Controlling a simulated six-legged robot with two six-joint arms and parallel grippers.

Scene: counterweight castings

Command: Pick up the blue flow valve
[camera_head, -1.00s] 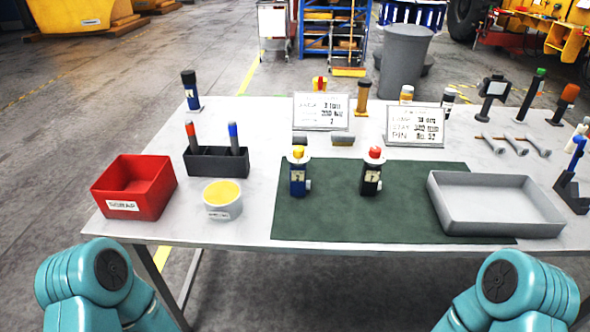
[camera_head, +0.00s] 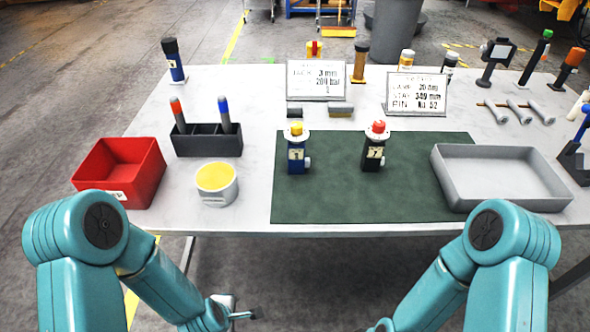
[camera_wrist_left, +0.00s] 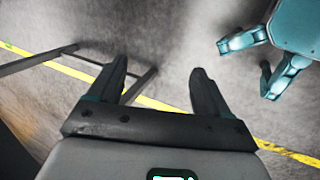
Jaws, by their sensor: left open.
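The blue flow valve (camera_head: 297,151) stands upright on the green mat (camera_head: 330,200), with a yellow cap, a white collar and a pale label. A dark valve (camera_head: 374,149) with a red cap stands to its right on the same mat. My left gripper (camera_head: 250,314) is below and in front of the table's front edge, well away from the valve. In the left wrist view my left gripper (camera_wrist_left: 157,80) is open and empty, with floor beyond it. My right arm enters at the lower right; its gripper is out of frame.
A red bin (camera_head: 118,168), a black pen holder (camera_head: 207,141) and a yellow-topped tub (camera_head: 216,190) are left of the mat. A grey tray (camera_head: 500,175) overlaps the mat's right side. Two sign plates (camera_head: 318,80) stand behind the valves. The mat's front is clear.

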